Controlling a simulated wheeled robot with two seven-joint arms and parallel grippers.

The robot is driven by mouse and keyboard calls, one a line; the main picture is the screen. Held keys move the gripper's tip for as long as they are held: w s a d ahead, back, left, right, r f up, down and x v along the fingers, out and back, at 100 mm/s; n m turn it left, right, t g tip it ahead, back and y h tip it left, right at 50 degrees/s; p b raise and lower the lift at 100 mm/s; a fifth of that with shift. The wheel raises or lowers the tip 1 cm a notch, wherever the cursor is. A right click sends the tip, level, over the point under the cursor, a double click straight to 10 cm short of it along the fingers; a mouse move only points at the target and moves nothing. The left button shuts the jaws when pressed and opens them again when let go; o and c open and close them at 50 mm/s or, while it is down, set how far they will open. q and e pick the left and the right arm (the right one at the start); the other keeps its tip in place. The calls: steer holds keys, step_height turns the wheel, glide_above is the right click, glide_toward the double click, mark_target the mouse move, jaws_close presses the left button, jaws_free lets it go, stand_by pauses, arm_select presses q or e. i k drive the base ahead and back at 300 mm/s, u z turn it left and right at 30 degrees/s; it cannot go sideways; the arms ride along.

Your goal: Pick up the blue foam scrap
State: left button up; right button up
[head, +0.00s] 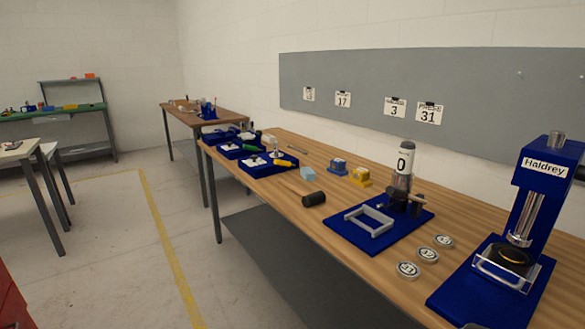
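A small pale blue block (308,174), which looks like the blue foam scrap, lies on the wooden workbench (290,215), behind a black-headed mallet. It is small in the head view and its texture cannot be made out. A darker blue block (338,167) with a greyish top sits to its right. Neither of my grippers is in the head view, and nothing is seen touching the pale blue block.
The black-headed mallet (314,199) lies near the bench's front edge. A yellow block (361,177) stands further right. Blue trays (262,168) with small items are at the left. A blue-based fixture (345,228), several round discs and a blue press (540,190) occupy the right.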

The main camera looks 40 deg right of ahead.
mark_target(308, 174)
steer(key=z, duration=0.55)
steer(key=i, duration=1.15)
steer(key=z, duration=0.85)
